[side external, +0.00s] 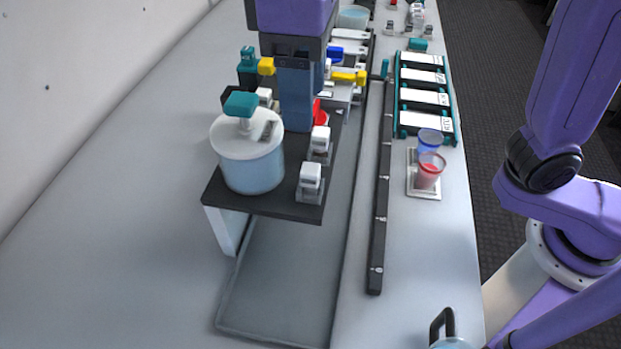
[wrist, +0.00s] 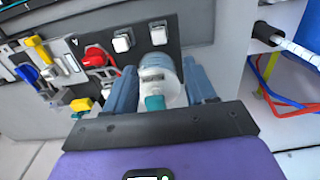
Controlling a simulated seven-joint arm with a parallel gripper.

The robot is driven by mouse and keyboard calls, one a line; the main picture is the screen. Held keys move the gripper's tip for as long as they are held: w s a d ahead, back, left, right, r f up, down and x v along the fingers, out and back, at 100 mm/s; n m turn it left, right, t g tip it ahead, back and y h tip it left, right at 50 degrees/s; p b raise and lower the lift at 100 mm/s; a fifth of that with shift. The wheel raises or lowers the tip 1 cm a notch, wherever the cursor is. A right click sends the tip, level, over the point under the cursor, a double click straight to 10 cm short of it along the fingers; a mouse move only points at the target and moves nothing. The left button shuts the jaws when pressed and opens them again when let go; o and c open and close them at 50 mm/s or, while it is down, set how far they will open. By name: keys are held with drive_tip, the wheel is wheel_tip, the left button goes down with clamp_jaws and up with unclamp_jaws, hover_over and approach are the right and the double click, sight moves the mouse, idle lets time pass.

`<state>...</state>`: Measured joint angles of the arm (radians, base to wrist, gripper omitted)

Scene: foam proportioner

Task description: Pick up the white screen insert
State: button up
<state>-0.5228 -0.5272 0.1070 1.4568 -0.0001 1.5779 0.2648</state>
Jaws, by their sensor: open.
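Two small white blocks stand in clear holders along the right edge of a dark raised panel: a nearer one (side external: 310,178) and a farther one (side external: 320,140). In the wrist view they show as white squares, one on the left (wrist: 122,42) and one on the right (wrist: 158,34). I cannot tell which is the screen insert. My gripper (side external: 297,128) points down over the panel, to the left of the blocks. In the wrist view my gripper (wrist: 161,70) is open, its fingers apart on either side of the canister in the picture. Contact with anything is not visible.
A white canister (side external: 248,160) with a teal knob (side external: 240,104) stands left of the gripper. Red, yellow and blue handles (side external: 350,77) lie behind. A dark rail (side external: 380,200), cups (side external: 428,172) and a teal rack (side external: 402,128) are right. The left table is clear.

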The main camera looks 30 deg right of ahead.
hover_over(311, 168)
drive_tip(key=f, duration=0.5)
drive_tip(key=shift+w+a+f, duration=0.15)
drive_tip(key=shift+a+f, duration=0.1)
drive_tip(key=shift+f, duration=0.1)
drive_tip(key=shift+s+d+f, duration=0.1)
drive_tip(key=shift+f, duration=1.25)
drive_tip(key=shift+s+d+f, duration=0.1)
drive_tip(key=shift+f, duration=1.25)
clamp_jaws()
